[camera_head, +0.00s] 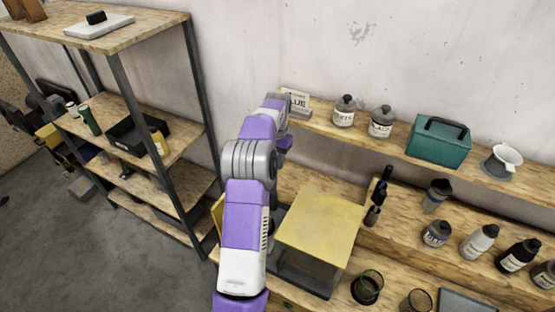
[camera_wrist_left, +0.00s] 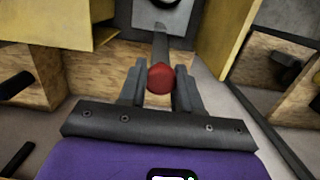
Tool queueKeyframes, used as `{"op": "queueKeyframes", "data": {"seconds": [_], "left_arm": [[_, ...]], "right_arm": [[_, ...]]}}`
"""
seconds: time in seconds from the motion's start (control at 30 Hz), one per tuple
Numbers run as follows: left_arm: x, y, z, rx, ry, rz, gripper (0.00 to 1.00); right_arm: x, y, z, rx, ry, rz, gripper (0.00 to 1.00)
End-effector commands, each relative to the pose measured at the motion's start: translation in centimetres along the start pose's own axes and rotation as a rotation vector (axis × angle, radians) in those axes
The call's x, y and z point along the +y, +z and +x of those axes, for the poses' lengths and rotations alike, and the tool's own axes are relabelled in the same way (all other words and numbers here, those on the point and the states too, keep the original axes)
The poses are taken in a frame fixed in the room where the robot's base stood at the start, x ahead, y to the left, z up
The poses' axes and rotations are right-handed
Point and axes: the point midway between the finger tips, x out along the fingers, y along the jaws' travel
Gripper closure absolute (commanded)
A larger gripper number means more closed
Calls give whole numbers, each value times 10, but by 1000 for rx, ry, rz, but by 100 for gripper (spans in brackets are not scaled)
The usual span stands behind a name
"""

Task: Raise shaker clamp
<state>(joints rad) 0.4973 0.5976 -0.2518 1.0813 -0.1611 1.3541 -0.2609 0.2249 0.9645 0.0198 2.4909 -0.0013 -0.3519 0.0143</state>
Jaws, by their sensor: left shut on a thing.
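The shaker is a yellow-topped box (camera_head: 322,225) with a dark, open-looking front, standing on the wooden bench to the right of my left arm in the head view. In the left wrist view, its yellow panels (camera_wrist_left: 222,38) rise around a grey plate (camera_wrist_left: 172,14). A dark lever (camera_wrist_left: 160,45) with a round red knob (camera_wrist_left: 160,78) runs from there toward me. My left gripper (camera_wrist_left: 159,86) is shut on the red knob, one finger on each side. In the head view my own arm hides the gripper and the lever. My right gripper is out of view.
A shelf above the bench holds labelled jars (camera_head: 344,110), a teal toolbox (camera_head: 438,140) and a white funnel (camera_head: 503,160). Several bottles (camera_head: 478,241) and a dark glass (camera_head: 367,287) stand right of the shaker.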

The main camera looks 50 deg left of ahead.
Motion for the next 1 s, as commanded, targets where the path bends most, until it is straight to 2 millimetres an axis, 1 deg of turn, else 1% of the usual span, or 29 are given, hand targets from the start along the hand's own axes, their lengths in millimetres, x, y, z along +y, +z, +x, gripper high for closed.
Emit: {"op": "queueKeyframes", "data": {"seconds": [0.17, 0.2, 0.27, 0.3, 0.33, 0.57, 0.67, 0.77, 1.0], "left_arm": [[1, 0, 1, -1, 1, 0, 100], [1, 0, 1, -1, 0, 0, 64], [1, 0, 1, 0, 0, 0, 55], [1, 0, 1, 0, 0, 0, 49], [1, 0, 1, 0, 0, 0, 45], [0, 0, 0, 1, 0, 0, 45], [0, -1, -3, 2, -1, 0, 45], [0, -1, -14, 5, -1, 0, 45], [0, -1, -54, 3, -1, -1, 45]], "right_arm": [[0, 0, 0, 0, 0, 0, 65], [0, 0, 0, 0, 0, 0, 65], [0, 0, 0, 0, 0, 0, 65], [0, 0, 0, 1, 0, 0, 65], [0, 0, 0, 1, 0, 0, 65], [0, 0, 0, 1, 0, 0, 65], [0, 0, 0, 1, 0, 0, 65], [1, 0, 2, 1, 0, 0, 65], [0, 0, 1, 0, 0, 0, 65]]}}
